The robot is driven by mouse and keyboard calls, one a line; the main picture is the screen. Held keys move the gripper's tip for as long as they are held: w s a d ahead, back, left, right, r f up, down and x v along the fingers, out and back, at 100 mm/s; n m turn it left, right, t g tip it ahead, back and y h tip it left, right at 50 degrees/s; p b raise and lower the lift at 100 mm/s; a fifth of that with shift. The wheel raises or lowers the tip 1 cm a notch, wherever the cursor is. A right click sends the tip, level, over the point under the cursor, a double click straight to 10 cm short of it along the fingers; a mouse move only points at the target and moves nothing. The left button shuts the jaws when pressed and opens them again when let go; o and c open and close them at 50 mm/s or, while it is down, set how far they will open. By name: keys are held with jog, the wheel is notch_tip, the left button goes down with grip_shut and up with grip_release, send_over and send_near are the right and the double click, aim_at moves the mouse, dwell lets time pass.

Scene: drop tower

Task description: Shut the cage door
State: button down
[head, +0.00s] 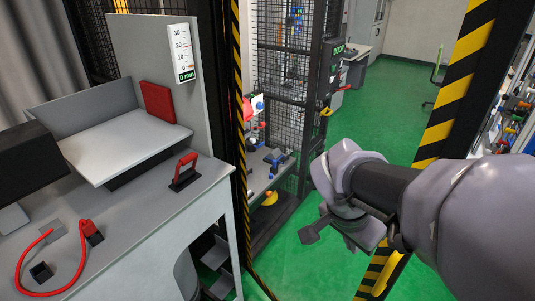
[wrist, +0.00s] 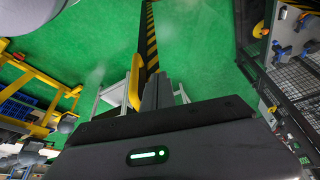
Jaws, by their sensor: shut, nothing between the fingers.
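A dark-framed mesh cage (head: 285,62) stands behind the grey bench, with a panel marked "DOOR" (head: 338,48) on its right post. A yellow hook-like handle (head: 327,112) sits below that panel. I cannot tell for sure which part is the swinging door. My gripper (wrist: 158,92) is shut and empty in the wrist view. A yellow handle (wrist: 133,85) shows just left of its fingers, by a black-and-yellow striped bar (wrist: 151,35); whether they touch is unclear. In the head view my arm hides most of the fingers, and a yellow bar (head: 390,275) shows beyond.
A grey bench (head: 120,250) at left holds a red-handled block (head: 184,171) and a red cable (head: 28,260). A striped post (head: 455,85) stands right of centre, another (head: 239,100) at the bench edge. Green floor (head: 390,110) lies open beyond.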

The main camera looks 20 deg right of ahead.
jog(key=w+d+f+b, duration=0.3)
jog(key=d+f, duration=0.5)
jog(key=f, duration=0.1)
jog(key=shift+d, duration=0.1)
